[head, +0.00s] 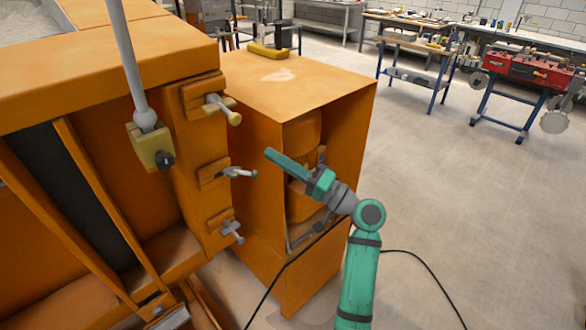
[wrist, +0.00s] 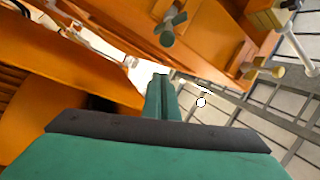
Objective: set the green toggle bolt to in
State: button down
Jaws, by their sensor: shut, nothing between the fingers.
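Three small bolts with cross handles are mounted on the orange frame's right end post in the head view. The top one (head: 224,107) has an olive-yellow handle, while the middle one (head: 239,172) and the lower one (head: 231,230) look grey. I cannot tell surely which is the green toggle bolt. In the wrist view a grey-green handle (wrist: 169,28) and a yellowish one (wrist: 264,69) show above my fingers. My gripper (head: 272,154) is shut and empty, its green fingers pointing left near the middle bolt, apparently apart from it. The fingers also show in the wrist view (wrist: 160,95).
An orange cabinet (head: 300,85) with an open side stands behind my gripper. A grey rod (head: 128,60) ends at an olive block (head: 150,147) left of the bolts. Open floor (head: 440,200) lies to the right, with benches at the back.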

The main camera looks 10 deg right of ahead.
aim_at(237, 172)
jog(key=shift+s+a+f, duration=0.45)
jog(key=shift+s+a, duration=0.15)
jog(key=shift+s+a+f, duration=0.4)
jog(key=shift+s+a, duration=0.2)
jog(key=shift+w, duration=0.1)
